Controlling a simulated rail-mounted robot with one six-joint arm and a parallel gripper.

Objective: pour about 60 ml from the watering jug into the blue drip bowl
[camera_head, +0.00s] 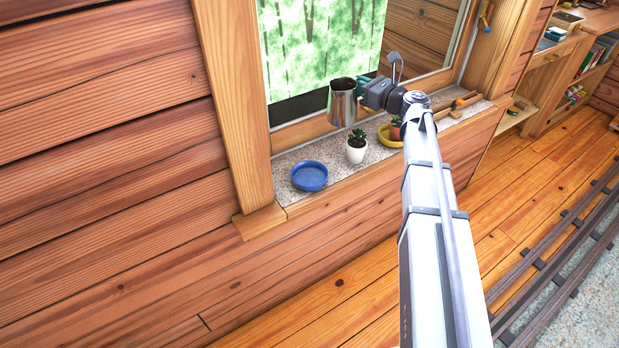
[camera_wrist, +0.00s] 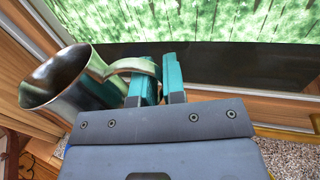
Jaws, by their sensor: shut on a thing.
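The watering jug (camera_head: 342,103) is a shiny metal vessel with a dark open mouth, held upright or nearly so above the window sill in the head view. My gripper (camera_head: 365,86) is shut on its handle. In the wrist view the jug (camera_wrist: 65,85) is at the left, and the teal fingers of my gripper (camera_wrist: 158,85) close on the handle. What is inside the jug cannot be seen. The blue drip bowl (camera_head: 310,176) sits on the sill at its left end, below and left of the jug, apart from it.
A small plant in a white pot (camera_head: 356,150) stands on the sill (camera_head: 332,167) right of the bowl. Another pot on a yellow saucer (camera_head: 389,141) is further right, partly behind my arm. The window frame (camera_head: 234,90) rises left of the bowl.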

